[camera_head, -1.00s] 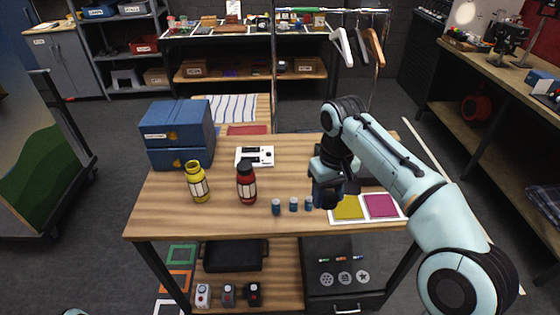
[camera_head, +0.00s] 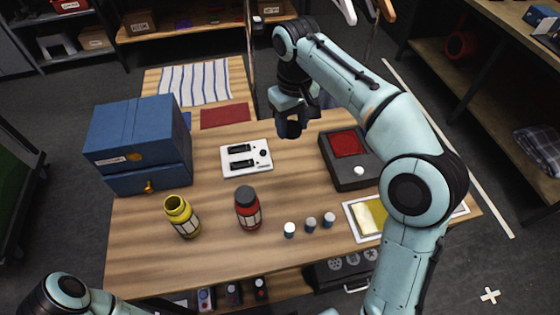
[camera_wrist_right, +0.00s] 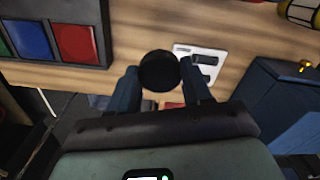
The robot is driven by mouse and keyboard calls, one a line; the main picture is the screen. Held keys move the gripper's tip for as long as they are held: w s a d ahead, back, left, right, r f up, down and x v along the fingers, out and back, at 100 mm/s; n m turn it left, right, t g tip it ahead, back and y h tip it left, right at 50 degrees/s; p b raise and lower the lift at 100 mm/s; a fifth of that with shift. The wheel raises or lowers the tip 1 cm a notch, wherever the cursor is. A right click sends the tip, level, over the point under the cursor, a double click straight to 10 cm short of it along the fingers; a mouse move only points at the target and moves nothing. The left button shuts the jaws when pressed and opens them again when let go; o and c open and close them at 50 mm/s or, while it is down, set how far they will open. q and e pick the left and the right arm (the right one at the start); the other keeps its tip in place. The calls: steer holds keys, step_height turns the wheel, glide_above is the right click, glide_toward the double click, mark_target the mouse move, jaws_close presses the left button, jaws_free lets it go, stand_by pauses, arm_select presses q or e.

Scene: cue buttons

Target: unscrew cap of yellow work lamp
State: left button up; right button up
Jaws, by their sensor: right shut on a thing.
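The yellow work lamp (camera_head: 182,217) stands upright on the wooden table, left of a red lamp (camera_head: 248,208). Its top is an open mouth with no cap on it. My right gripper (camera_head: 291,128) is above the rear part of the table, well away from the yellow lamp. It is shut on a round black cap (camera_wrist_right: 159,72), which shows between the fingers in the right wrist view. The red lamp has its dark cap on. Part of my left arm shows at the bottom left, but its gripper is out of view.
A white panel (camera_head: 246,158) lies left of the gripper. A dark box with coloured pads (camera_head: 347,143) stands to its right. Blue boxes (camera_head: 139,133) are at the left. Several small bottles (camera_head: 311,224) stand in front. Bare wood is free around the lamps.

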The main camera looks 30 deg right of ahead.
steer(key=shift+w+f, duration=0.15)
steer(key=shift+f, duration=0.2)
step_height(320, 180, down, 8)
steer(key=b, duration=0.3)
glide_above(289, 178)
step_height(289, 178, down, 7)
steer(key=shift+r+b, duration=0.2)
steer(key=shift+b, duration=0.15)
arm_select(q)
steer(key=shift+s+f+b, duration=0.1)
steer(key=shift+s+f, duration=0.25)
steer(key=shift+f, duration=0.45)
steer(key=shift+s+f+b, duration=0.1)
steer(key=shift+s+f, duration=0.25)
steer(key=shift+f, duration=0.45)
steer(key=shift+s+f+b, duration=0.1)
steer(key=shift+s+f, duration=0.25)
steer(key=shift+f, duration=0.45)
arm_select(e)
steer(key=shift+f, duration=2.3)
steer(key=shift+f, duration=0.1)
steer(key=shift+f, duration=0.1)
steer(key=o, duration=1.2)
arm_select(q)
steer(key=shift+f, duration=0.1)
